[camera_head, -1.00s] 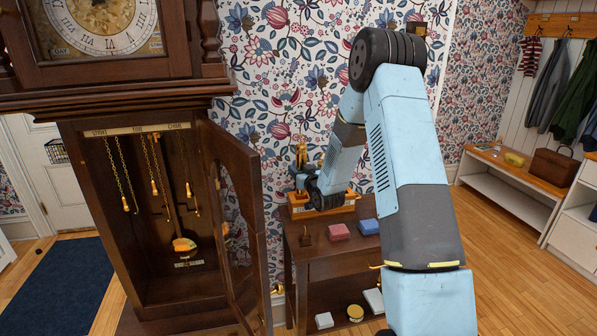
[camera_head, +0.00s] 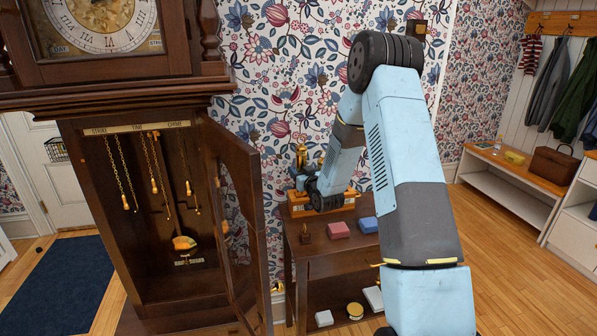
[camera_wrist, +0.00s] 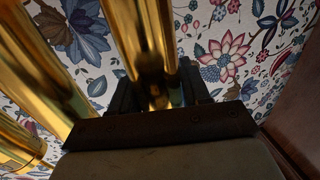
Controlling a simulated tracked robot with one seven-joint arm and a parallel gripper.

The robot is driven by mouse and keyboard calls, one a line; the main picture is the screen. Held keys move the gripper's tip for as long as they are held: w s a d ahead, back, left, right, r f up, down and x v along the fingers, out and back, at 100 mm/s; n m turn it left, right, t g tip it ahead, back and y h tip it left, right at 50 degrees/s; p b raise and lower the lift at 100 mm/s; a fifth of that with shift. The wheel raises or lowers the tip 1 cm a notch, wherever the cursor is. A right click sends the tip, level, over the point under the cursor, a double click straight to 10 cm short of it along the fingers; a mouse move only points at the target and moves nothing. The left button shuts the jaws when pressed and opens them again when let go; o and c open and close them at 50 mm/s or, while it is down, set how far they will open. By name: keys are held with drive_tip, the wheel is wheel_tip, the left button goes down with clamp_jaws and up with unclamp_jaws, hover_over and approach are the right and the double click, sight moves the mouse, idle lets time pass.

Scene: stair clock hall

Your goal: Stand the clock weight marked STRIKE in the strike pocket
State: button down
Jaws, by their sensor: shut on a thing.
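My gripper (camera_wrist: 157,90) is shut on a brass weight (camera_wrist: 143,35), a shiny cylinder between the dark fingers in the wrist view. Its marking does not show. Two more brass cylinders, one large (camera_wrist: 42,65) and one lower (camera_wrist: 18,143), stand at the left of that view, apart from the fingers. In the head view, my gripper is small and partly behind my arm, above a wooden rack (camera_head: 298,209) on the small table. The open clock case (camera_head: 158,262) carries a header strip (camera_head: 135,128) reading STRIKE, TIME, CHIME. I cannot make out the strike pocket.
Chains with hooks (camera_head: 124,190) hang in the case beside a pendulum bob (camera_head: 184,244). The open glazed door (camera_head: 240,200) stands between case and table. Floor is clear at right.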

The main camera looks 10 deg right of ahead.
drive_tip(key=shift+f, duration=2.85)
idle(0.8)
drive_tip(key=c, duration=0.7)
unclamp_jaws()
drive_tip(key=shift+c, duration=0.2)
drive_tip(key=shift+o, duration=1.4)
drive_tip(key=shift+s+f, duration=0.1)
drive_tip(key=shift+f, duration=0.05)
drive_tip(key=s+d, duration=0.2)
drive_tip(key=s, duration=1.1)
drive_tip(key=shift+s+d, duration=0.2)
drive_tip(key=shift+d, duration=0.15)
